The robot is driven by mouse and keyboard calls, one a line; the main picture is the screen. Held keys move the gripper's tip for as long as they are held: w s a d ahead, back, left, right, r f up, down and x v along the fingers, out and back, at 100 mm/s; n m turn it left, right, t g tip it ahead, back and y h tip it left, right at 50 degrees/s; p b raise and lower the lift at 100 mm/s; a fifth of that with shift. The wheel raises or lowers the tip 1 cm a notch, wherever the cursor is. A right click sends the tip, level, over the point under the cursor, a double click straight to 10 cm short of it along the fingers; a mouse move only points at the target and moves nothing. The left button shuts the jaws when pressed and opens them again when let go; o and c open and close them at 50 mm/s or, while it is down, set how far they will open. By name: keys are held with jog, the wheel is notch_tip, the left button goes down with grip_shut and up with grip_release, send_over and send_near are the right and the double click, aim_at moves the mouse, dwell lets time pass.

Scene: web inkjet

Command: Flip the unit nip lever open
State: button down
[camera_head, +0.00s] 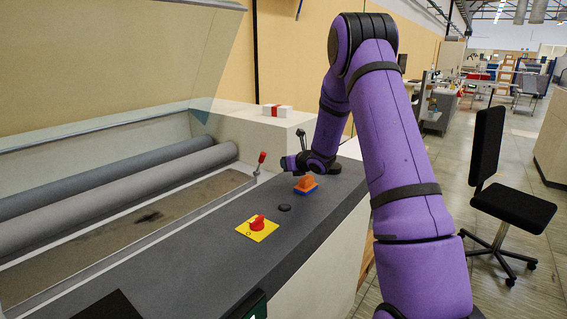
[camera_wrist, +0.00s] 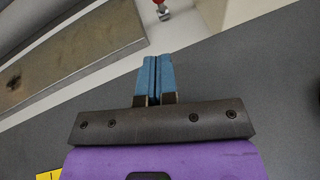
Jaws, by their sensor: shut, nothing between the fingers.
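A small lever with a red grip (camera_head: 261,158) stands nearly upright at the right end of the roller trough. Its red end and metal base also show at the top edge of the wrist view (camera_wrist: 160,8), partly cut off. My gripper (camera_head: 285,163) is low over the grey console, to the right of this lever and apart from it. In the wrist view its blue fingers (camera_wrist: 155,64) are pressed together with nothing between them, pointing towards the lever's side. A second, dark lever (camera_head: 301,135) rises behind my gripper; its base is hidden.
Two grey rollers (camera_head: 120,180) lie in the trough under a clear raised cover (camera_head: 165,75). On the console are an orange block on a blue base (camera_head: 306,183), a black knob (camera_head: 284,207) and a red button on a yellow plate (camera_head: 257,225). A white-and-red box (camera_head: 275,110) sits behind.

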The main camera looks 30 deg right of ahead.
send_near(264, 158)
jog(key=w+f, duration=0.3)
jog(key=f, duration=0.1)
jog(key=shift+a, duration=0.3)
jog(key=w, duration=0.1)
jog(key=w+r, duration=0.1)
jog(key=w, duration=0.1)
jog(key=shift+r, duration=0.25)
jog(key=shift+a, duration=0.1)
